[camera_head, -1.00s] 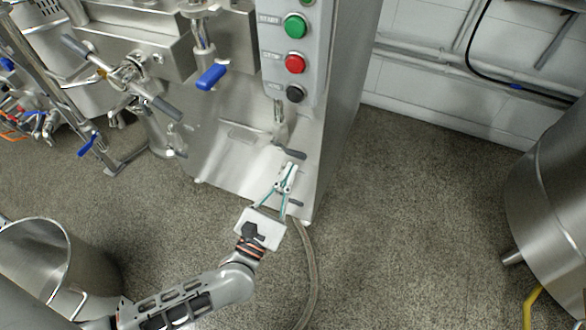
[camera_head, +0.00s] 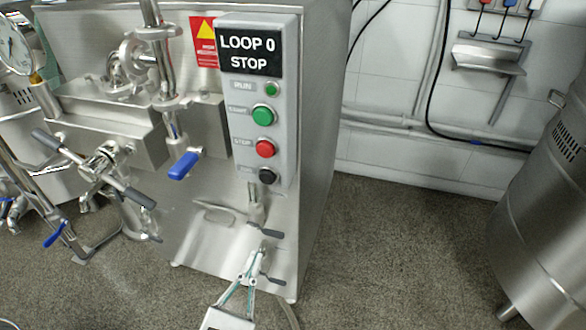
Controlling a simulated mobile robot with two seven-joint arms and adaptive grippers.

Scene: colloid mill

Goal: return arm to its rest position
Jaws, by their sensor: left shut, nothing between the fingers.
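My left gripper (camera_head: 249,272) is low in the picture, in front of the lower front of the steel colloid mill (camera_head: 318,150). Its fingers are together and hold nothing. The tips show close to a small dark-handled valve (camera_head: 270,278) on the mill; I cannot tell whether they touch it. Most of my left arm is below the picture edge. My right gripper is not in view.
The control panel (camera_head: 262,180) has green, red and black buttons and a display reading "LOOP 0 STOP". A blue-handled valve (camera_head: 184,166) juts out at the left. A steel tank (camera_head: 545,200) stands at the right. The floor (camera_head: 400,250) between is clear.

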